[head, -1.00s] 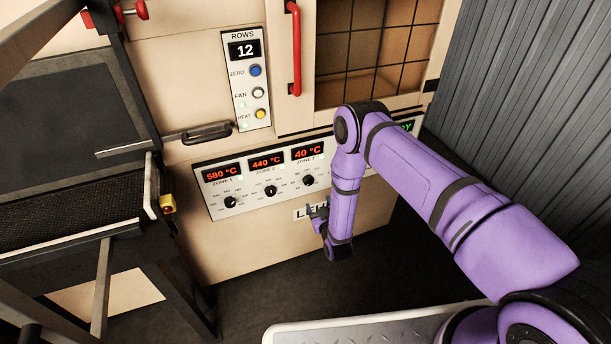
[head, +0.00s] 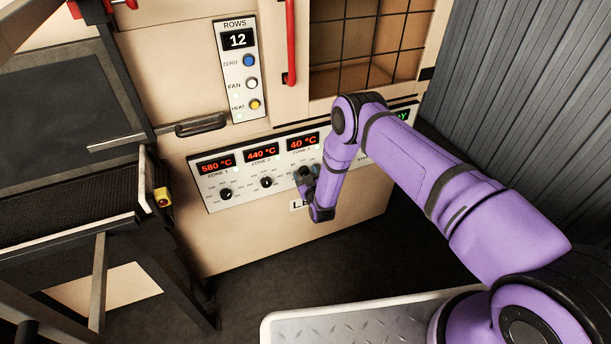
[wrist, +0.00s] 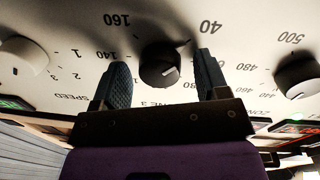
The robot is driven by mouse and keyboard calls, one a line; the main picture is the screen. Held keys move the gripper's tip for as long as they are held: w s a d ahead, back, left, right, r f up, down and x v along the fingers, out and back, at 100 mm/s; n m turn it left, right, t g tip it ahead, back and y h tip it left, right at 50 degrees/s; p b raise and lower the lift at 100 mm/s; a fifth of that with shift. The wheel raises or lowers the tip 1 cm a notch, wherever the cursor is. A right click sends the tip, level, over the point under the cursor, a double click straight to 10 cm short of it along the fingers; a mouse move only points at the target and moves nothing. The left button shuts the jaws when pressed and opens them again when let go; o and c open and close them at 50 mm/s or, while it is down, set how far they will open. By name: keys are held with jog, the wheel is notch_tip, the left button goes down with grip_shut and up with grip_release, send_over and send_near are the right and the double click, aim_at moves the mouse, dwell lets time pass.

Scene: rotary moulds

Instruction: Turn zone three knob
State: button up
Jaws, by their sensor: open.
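The zone three knob (wrist: 160,66) is a black dial with a pointer line, on the white panel in the wrist view, which shows it upside down. My gripper (wrist: 163,82) is open, with one finger on each side of the knob and a visible gap to it on both sides. I cannot tell how deep the fingertips reach. In the head view my gripper (head: 304,176) is in front of the zone three dial and hides it. The zone three display (head: 303,143) above reads 40 °C.
The zone one knob (head: 226,194) and zone two knob (head: 267,182) are to the left on the same panel (head: 245,196). In the wrist view, a pale speed knob (wrist: 24,54) is at the left. A door handle (head: 203,127) sticks out above the panel.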

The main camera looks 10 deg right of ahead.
jog(key=c, duration=0.9)
jog(key=shift+m, duration=0.4)
jog(key=m, duration=0.3)
jog(key=shift+m, duration=0.4)
jog(key=m, duration=0.4)
jog(key=shift+g, duration=0.3)
jog(key=m, duration=0.4)
jog(key=shift+d+y, duration=0.1)
jog(key=shift+y, duration=0.2)
jog(key=shift+s+m, duration=0.1)
jog(key=shift+m, duration=2)
jog(key=shift+g, duration=0.3)
